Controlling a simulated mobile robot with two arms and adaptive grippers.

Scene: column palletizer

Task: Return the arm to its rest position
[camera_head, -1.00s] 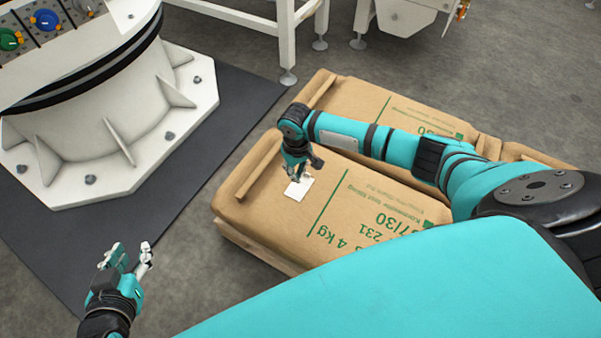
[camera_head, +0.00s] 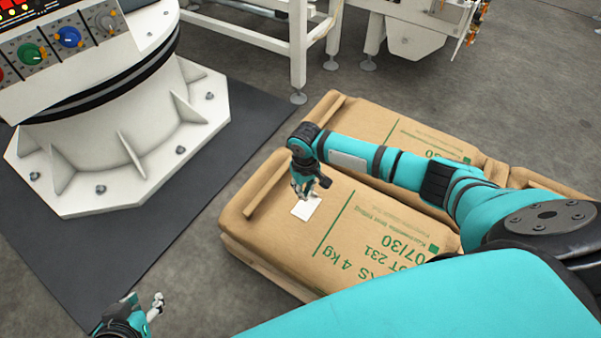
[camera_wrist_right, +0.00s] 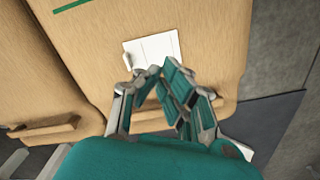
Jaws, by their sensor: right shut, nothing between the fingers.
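My right arm reaches in from the right over the brown paper sacks. My right gripper (camera_head: 307,192) points down just above a white label (camera_head: 306,208) on the nearest sack (camera_head: 290,255). It is shut and empty. In the right wrist view the fingers (camera_wrist_right: 166,82) sit beside the label (camera_wrist_right: 153,50), which lies flat on the sack (camera_wrist_right: 90,60). I cannot tell whether the fingertips touch it. My left gripper (camera_head: 143,303) is at the bottom left, partly cut off by the frame. Its fingers look apart and empty, above the floor.
A white machine base (camera_head: 120,140) with a control panel (camera_head: 60,42) stands on a dark mat (camera_head: 215,165) at left. White frame legs (camera_head: 298,55) stand behind.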

